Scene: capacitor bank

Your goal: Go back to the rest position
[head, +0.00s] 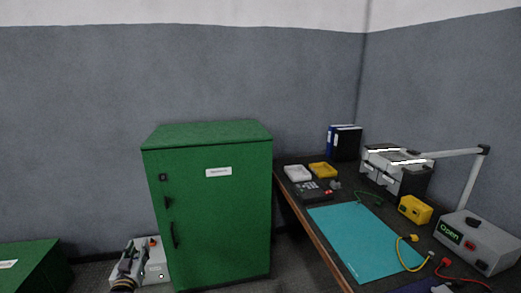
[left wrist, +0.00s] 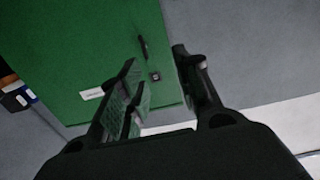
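My left gripper (head: 130,250) is low in the head view, in front of a pale box and left of the tall green cabinet. In the left wrist view the two fingers of my left gripper (left wrist: 157,62) stand apart, with nothing seen held between them. The green cabinet (head: 220,225) has its door closed, with a white label and black handles on the front. It also fills much of the left wrist view (left wrist: 85,45), tilted, behind the fingers. My right gripper is in neither view.
A pale box (head: 155,262) with a red button stands left of the cabinet. Another green box (head: 35,265) is at the lower left. At right, a dark bench (head: 292,205) bears a teal mat (head: 365,245), trays, a yellow device (head: 415,209) and a grey unit reading "Open" (head: 485,245).

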